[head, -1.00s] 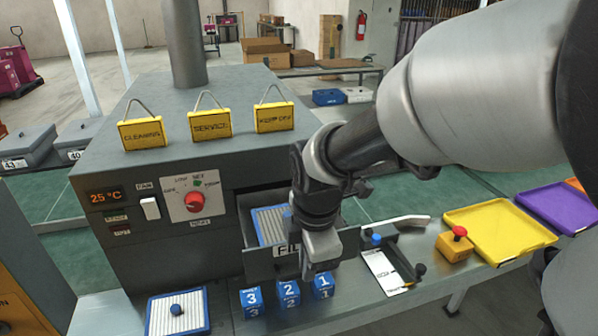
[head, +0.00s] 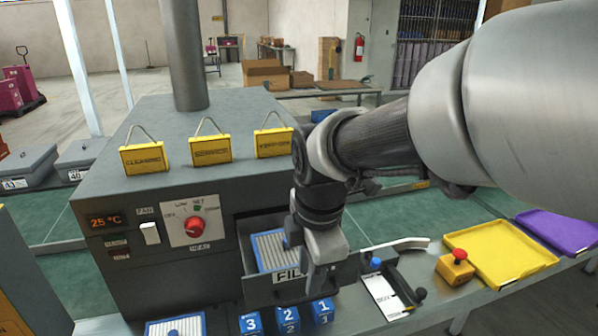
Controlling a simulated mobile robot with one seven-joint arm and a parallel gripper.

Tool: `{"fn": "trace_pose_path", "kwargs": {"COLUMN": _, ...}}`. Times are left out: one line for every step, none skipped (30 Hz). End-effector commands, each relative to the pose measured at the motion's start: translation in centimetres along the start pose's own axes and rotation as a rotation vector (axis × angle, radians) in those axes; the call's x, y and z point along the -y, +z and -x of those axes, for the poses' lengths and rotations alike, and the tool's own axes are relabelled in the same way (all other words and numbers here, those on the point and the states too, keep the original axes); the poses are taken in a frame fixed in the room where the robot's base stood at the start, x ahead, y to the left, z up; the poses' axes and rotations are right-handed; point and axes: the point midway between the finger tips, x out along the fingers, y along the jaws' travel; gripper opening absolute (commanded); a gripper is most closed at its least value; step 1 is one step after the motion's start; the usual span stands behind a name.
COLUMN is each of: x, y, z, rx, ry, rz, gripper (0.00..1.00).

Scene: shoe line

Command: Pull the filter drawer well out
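The filter drawer (head: 262,290) is a grey drawer in the front of the grey oven housing (head: 100,215). It stands partly out, and a blue-framed filter with pale ribs (head: 268,247) lies inside it. The drawer's front bears a label, of which "FIL" shows; my gripper covers the rest. My gripper (head: 322,283) points down at the right part of the drawer front, by the label. Its fingers overlap the front in the head view, and the handle is hidden. I cannot tell whether the fingers are closed on it.
Blue numbered blocks (head: 288,318) stand on the bench just below the drawer front. Another blue-framed filter (head: 176,326) lies at the lower left. A clipboard-like fixture (head: 386,295), a yellow red-button box (head: 455,268) and a yellow tray (head: 505,250) are to the right.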

Motion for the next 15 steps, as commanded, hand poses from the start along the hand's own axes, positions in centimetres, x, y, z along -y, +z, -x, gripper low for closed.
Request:
{"fn": "trace_pose_path", "kwargs": {"x": -0.2, "y": 0.0, "z": 1.6, "rx": 0.000, "ry": 0.006, "rz": 0.000, "gripper": 0.28}}
{"fn": "trace_pose_path", "kwargs": {"x": -0.2, "y": 0.0, "z": 2.4, "rx": 0.000, "ry": 0.006, "rz": 0.000, "gripper": 0.28}}
{"fn": "trace_pose_path", "kwargs": {"x": -0.1, "y": 0.0, "z": 3.3, "rx": 0.000, "ry": 0.005, "rz": 0.001, "gripper": 0.28}}
{"fn": "trace_pose_path", "kwargs": {"x": -0.2, "y": 0.0, "z": 4.1, "rx": 0.000, "ry": 0.006, "rz": 0.001, "gripper": 0.28}}
{"fn": "trace_pose_path", "kwargs": {"x": -0.2, "y": 0.0, "z": 4.8, "rx": 0.000, "ry": 0.005, "rz": 0.001, "gripper": 0.28}}
{"fn": "trace_pose_path", "kwargs": {"x": -0.1, "y": 0.0, "z": 5.7, "rx": 0.000, "ry": 0.004, "rz": 0.002, "gripper": 0.28}}
{"fn": "trace_pose_path", "kwargs": {"x": -0.1, "y": 0.0, "z": 6.3, "rx": 0.000, "ry": 0.005, "rz": 0.002, "gripper": 0.28}}
{"fn": "trace_pose_path", "kwargs": {"x": -0.1, "y": 0.0, "z": 7.0, "rx": 0.000, "ry": 0.005, "rz": 0.002, "gripper": 0.28}}
{"fn": "trace_pose_path", "kwargs": {"x": -0.1, "y": 0.0, "z": 7.7, "rx": 0.000, "ry": 0.003, "rz": 0.002, "gripper": 0.28}}
{"fn": "trace_pose_path", "kwargs": {"x": -0.1, "y": 0.0, "z": 8.2, "rx": 0.000, "ry": 0.003, "rz": 0.002, "gripper": 0.28}}
{"fn": "trace_pose_path", "kwargs": {"x": -0.1, "y": 0.0, "z": 8.7, "rx": 0.000, "ry": 0.003, "rz": 0.002, "gripper": 0.28}}
{"fn": "trace_pose_path", "kwargs": {"x": -0.1, "y": 0.0, "z": 9.2, "rx": 0.000, "ry": 0.003, "rz": 0.002, "gripper": 0.28}}
{"fn": "trace_pose_path", "kwargs": {"x": -0.1, "y": 0.0, "z": 9.6, "rx": 0.000, "ry": 0.003, "rz": 0.002, "gripper": 0.28}}
{"fn": "trace_pose_path", "kwargs": {"x": -0.1, "y": 0.0, "z": 9.9, "rx": 0.000, "ry": 0.001, "rz": 0.002, "gripper": 0.28}}
{"fn": "trace_pose_path", "kwargs": {"x": -0.1, "y": 0.0, "z": 10.2, "rx": 0.000, "ry": 0.001, "rz": 0.002, "gripper": 0.28}}
